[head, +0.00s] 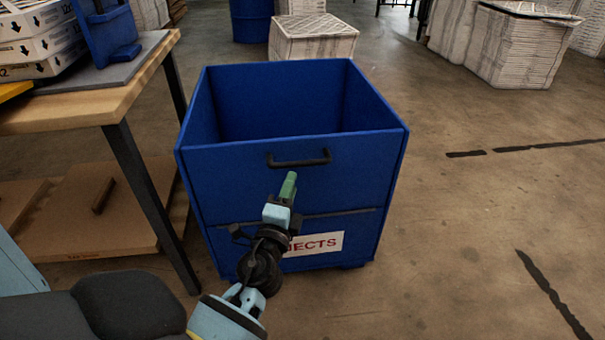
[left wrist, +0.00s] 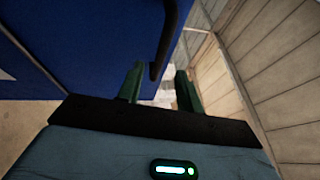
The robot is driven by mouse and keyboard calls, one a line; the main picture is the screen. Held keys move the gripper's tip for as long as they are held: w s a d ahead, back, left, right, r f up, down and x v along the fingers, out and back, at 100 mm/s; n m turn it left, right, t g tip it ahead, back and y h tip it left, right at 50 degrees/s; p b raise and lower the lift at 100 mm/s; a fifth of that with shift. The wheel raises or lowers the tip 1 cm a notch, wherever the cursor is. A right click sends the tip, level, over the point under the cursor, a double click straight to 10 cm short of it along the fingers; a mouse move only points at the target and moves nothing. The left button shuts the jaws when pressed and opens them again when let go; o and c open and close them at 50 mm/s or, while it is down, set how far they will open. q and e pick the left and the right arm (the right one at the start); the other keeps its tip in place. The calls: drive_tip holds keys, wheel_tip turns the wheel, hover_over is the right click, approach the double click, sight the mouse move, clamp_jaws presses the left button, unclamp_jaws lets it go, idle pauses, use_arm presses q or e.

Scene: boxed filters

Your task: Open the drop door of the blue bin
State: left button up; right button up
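The blue bin (head: 240,180) stands on the floor in the middle of the head view, open at the top. Its front door panel (head: 350,185) is upright and looks shut, with a seam below it. A black bar handle (head: 298,161) sits near the panel's top edge; it also shows in the left wrist view (left wrist: 166,35). My left gripper (head: 289,186), with green fingers, is in front of the panel just below the handle. In the left wrist view its fingers (left wrist: 160,85) are apart, with the handle's end close to the left finger. Whether they touch is unclear.
A wooden-topped table (head: 100,90) with dark legs stands close to the bin's left, with boxes on it. A white label (head: 318,243) on the bin is partly hidden by my arm. Stacked bundles (head: 312,38) stand behind. The floor to the right (head: 480,220) is clear.

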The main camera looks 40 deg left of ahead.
sight(299, 164)
use_arm(q)
drive_tip(key=shift+p+x, duration=0.45)
drive_tip(key=shift+x, duration=3.5)
drive_tip(key=shift+c, duration=0.2)
clamp_jaws()
